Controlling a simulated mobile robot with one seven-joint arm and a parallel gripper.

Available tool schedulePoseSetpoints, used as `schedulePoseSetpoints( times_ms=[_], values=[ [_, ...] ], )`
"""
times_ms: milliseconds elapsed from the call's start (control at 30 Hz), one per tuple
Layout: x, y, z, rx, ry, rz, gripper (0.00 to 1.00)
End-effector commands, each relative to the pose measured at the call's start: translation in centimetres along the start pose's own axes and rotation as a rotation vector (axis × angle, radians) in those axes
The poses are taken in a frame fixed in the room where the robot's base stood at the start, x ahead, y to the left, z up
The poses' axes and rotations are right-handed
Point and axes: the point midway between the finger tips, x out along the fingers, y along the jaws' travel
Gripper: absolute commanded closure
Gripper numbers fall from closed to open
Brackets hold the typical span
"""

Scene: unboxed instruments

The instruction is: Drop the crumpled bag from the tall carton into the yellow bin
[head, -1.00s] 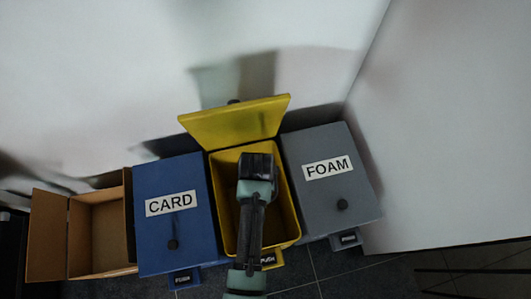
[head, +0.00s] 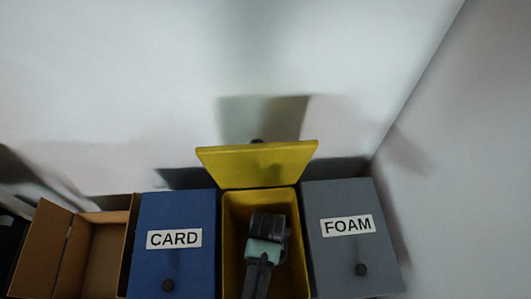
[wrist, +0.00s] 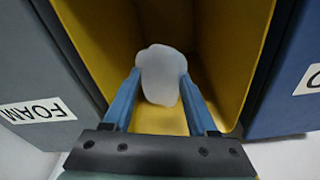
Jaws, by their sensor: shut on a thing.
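The yellow bin (head: 230,245) stands in the middle of the row with its lid (head: 258,163) raised against the wall side. My gripper (wrist: 160,88) is over the bin's opening, pointing down into it. In the wrist view its two blue fingers are shut on a pale, whitish rounded lump, the crumpled bag (wrist: 160,65). The bag is between the yellow inner walls of the bin (wrist: 228,50). In the head view my wrist hides the bag and the fingertips.
A closed blue bin marked CARD (head: 175,210) stands to the left and a closed grey bin marked FOAM (head: 347,200) to the right, both close beside the yellow bin. An open brown carton (head: 104,255) is at far left. A wall runs behind.

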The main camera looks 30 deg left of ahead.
Motion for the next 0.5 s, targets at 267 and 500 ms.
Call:
schedulePoseSetpoints(
  times_ms=[267, 500],
  values=[
    [-0.09, 0.00, -0.02, 0.000, 0.000, 0.000, 0.30],
    [-0.08, 0.00, -0.02, 0.000, 0.000, 0.000, 0.07]
  ],
)
